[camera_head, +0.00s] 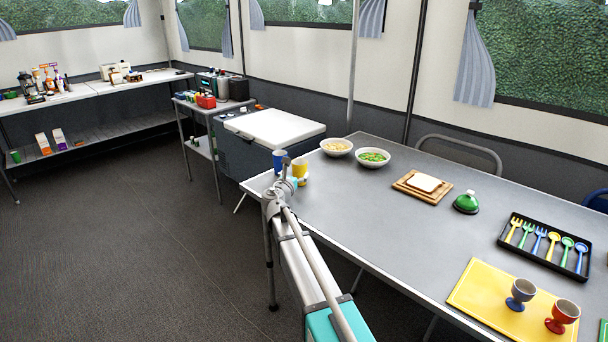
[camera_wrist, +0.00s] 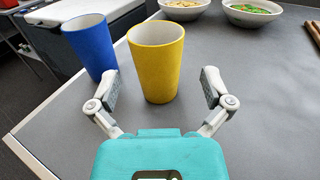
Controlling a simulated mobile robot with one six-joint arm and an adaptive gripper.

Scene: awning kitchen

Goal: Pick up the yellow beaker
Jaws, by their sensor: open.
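The yellow beaker (camera_wrist: 155,66) stands upright on the grey table (camera_wrist: 260,75) near its corner. In the head view the yellow beaker (camera_head: 300,168) is partly hidden by my arm. My gripper (camera_wrist: 160,88) is open, with one finger to the left of the beaker and one to the right. Neither finger appears to touch it, and the space between them holds nothing else. In the head view my gripper (camera_head: 288,179) is beside the beaker and hard to make out. A blue beaker (camera_wrist: 90,46) stands close behind and to the left of the yellow one.
The blue beaker is near the left finger. Two bowls (camera_head: 336,147) (camera_head: 373,157) stand farther back. A board with bread (camera_head: 408,189), a green dome-shaped item (camera_head: 467,203) and a cutlery tray (camera_head: 506,243) lie to the right. A white-topped cool box (camera_head: 275,127) stands beyond the table's end.

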